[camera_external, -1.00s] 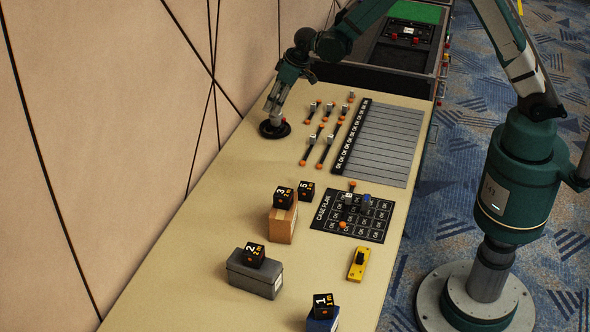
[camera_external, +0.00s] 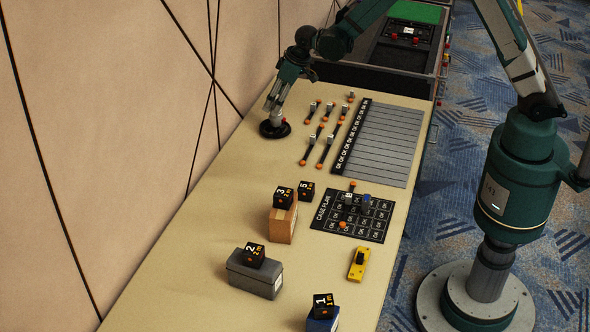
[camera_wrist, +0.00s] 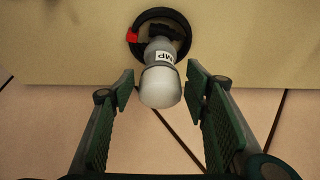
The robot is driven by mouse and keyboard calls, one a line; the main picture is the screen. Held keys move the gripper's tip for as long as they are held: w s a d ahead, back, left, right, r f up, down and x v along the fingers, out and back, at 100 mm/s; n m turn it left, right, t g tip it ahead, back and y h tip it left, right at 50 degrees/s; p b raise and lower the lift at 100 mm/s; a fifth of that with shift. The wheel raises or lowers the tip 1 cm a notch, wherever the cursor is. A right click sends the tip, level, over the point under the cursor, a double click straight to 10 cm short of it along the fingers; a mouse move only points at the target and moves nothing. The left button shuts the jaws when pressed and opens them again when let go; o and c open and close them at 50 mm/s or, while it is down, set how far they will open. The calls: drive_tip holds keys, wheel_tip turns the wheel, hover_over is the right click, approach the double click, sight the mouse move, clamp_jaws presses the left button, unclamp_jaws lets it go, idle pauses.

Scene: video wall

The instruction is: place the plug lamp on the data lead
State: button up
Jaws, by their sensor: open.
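The plug lamp (camera_wrist: 160,85) has a pale rounded bulb and a grey body with a white label reading "MP" in part. It stands at the data lead (camera_wrist: 137,24), a black coiled ring with a red tag. The lamp's lower end overlaps the ring; whether it rests on the coil or inside it I cannot tell. My gripper (camera_wrist: 161,92) is open, with one finger on each side of the bulb and visible gaps to both. In the external view my gripper (camera_external: 275,104) points down over the lead (camera_external: 274,130) at the table's far left edge.
Several short leads with orange ends (camera_external: 328,148) lie right of the ring, beside a striped grey panel (camera_external: 383,145). Nearer are a black case plan board (camera_external: 360,229), numbered black cubes on blocks (camera_external: 254,272) and a yellow device (camera_external: 358,264). The wall (camera_external: 110,120) is close on the left.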

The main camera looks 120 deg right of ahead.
drive_tip(key=p+v, duration=0.1)
drive_tip(key=v, duration=1)
drive_tip(key=shift+r, duration=0.1)
idle(0.6)
drive_tip(key=shift+w, duration=0.1)
drive_tip(key=a+r+n+t, duration=0.1)
drive_tip(key=a+r, duration=0.5)
drive_tip(key=a, duration=0.6)
drive_tip(key=w+a+r+n, duration=0.15)
drive_tip(key=a+r, duration=0.45)
drive_tip(key=a, duration=0.7)
drive_tip(key=a+r+n+t, duration=0.15)
drive_tip(key=a+r, duration=0.45)
drive_tip(key=a, duration=0.6)
drive_tip(key=s+a+n+y, duration=0.1)
drive_tip(key=s+a, duration=0.5)
drive_tip(key=a, duration=0.3)
drive_tip(key=s+a+n+t+y, duration=0.1)
drive_tip(key=s+a+n, duration=0.1)
drive_tip(key=s+a, duration=0.4)
drive_tip(key=s+a+n+y, duration=0.1)
drive_tip(key=s+a, duration=0.5)
drive_tip(key=a, duration=0.6)
drive_tip(key=shift+r+n, duration=0.15)
drive_tip(key=shift+n, duration=0.35)
